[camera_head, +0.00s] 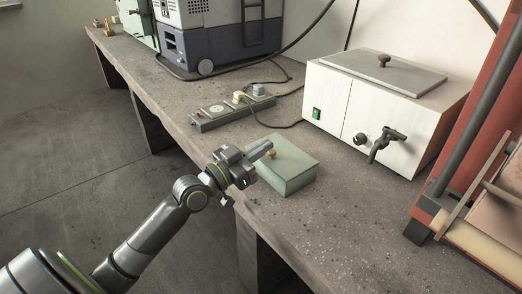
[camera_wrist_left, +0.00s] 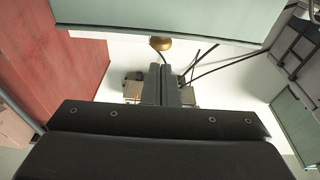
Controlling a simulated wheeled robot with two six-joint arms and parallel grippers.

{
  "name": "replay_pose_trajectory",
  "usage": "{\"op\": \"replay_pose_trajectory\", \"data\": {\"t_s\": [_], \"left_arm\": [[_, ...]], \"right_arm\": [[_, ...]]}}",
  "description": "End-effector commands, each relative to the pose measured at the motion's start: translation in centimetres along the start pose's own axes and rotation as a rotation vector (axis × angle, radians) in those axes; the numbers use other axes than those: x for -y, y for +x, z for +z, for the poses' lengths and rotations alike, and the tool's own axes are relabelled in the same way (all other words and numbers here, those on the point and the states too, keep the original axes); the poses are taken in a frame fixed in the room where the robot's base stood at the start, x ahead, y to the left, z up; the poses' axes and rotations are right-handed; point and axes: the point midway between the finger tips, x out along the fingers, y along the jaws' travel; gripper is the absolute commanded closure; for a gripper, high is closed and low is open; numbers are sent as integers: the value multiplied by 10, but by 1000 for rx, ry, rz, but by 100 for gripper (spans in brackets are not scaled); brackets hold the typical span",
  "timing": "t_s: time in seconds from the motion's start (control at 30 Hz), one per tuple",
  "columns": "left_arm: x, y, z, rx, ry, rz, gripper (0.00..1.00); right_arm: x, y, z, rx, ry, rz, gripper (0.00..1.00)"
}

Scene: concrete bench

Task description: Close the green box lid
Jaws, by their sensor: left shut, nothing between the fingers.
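The green box (camera_head: 290,175) sits on the bench near its front edge. Its flat green lid (camera_head: 292,160) lies over the top and looks down, with no gap that I can make out. A small brass knob (camera_head: 271,154) stands on the lid. My left gripper (camera_head: 266,149) is shut and empty, at the lid's left side, and partly covers that edge. I cannot tell whether it touches the lid. In the left wrist view the lid (camera_wrist_left: 160,14) and knob (camera_wrist_left: 160,43) show beyond the shut fingers (camera_wrist_left: 171,72). My right gripper is not in view.
A white bath with a tap (camera_head: 375,110) stands behind the box to the right. A power strip (camera_head: 230,112) with cables lies behind it to the left. A red frame (camera_head: 470,130) stands at the right. The bench in front right of the box is clear.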

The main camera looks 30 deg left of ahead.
Motion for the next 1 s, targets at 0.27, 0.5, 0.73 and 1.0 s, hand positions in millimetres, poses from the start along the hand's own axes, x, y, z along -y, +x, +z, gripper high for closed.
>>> {"op": "replay_pose_trajectory", "data": {"t_s": [0.27, 0.5, 0.73, 1.0], "left_arm": [[2, -21, -9, 0, 5, -1, 100], [2, -63, 1, -3, 6, 0, 100], [2, -85, 4, -8, 6, 0, 100], [2, -89, 4, -11, 4, 0, 100]], "right_arm": [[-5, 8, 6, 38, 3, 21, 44], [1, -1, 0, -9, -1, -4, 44], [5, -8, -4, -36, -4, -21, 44], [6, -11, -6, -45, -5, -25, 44]]}}
